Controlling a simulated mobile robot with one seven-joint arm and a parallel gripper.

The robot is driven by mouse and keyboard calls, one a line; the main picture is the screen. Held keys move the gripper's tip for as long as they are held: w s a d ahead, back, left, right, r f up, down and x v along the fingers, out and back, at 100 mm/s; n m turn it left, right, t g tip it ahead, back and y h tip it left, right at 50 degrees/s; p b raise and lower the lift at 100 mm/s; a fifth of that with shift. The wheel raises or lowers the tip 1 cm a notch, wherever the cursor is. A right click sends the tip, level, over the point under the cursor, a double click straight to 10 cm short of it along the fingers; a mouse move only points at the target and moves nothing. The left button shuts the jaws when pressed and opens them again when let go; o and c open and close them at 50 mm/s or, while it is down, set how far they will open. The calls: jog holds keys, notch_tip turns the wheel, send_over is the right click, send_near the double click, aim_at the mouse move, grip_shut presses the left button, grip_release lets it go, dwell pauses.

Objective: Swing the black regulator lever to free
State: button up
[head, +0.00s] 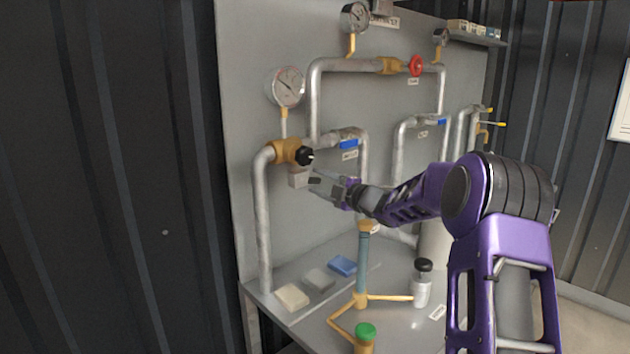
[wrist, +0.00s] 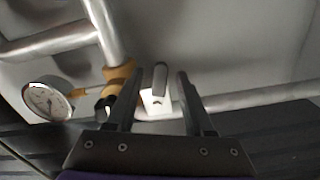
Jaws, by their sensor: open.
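The black regulator lever (head: 305,156) shows as a dark knob-like part on the front of a brass regulator (head: 285,151), left of centre in the head view. In the wrist view, the brass body (wrist: 118,76) is at upper left, and a dark part (wrist: 103,104) lies beside the left finger, partly hidden by it. My gripper (head: 318,185) is open, just below and right of the lever. In the wrist view, my gripper (wrist: 159,74) has a white plate with a small grey upright part between its fingers; I cannot tell whether they touch.
A gauge (head: 285,87) rises above the regulator. Blue-handled valves (head: 349,144) and a red handwheel (head: 415,66) sit on nearby pipes. The bench below holds coloured blocks (head: 342,266), a bottle (head: 422,284) and a stand (head: 362,265) under my arm.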

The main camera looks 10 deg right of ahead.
jog(key=shift+x, duration=0.9)
jog(key=shift+c, duration=0.3)
grip_shut()
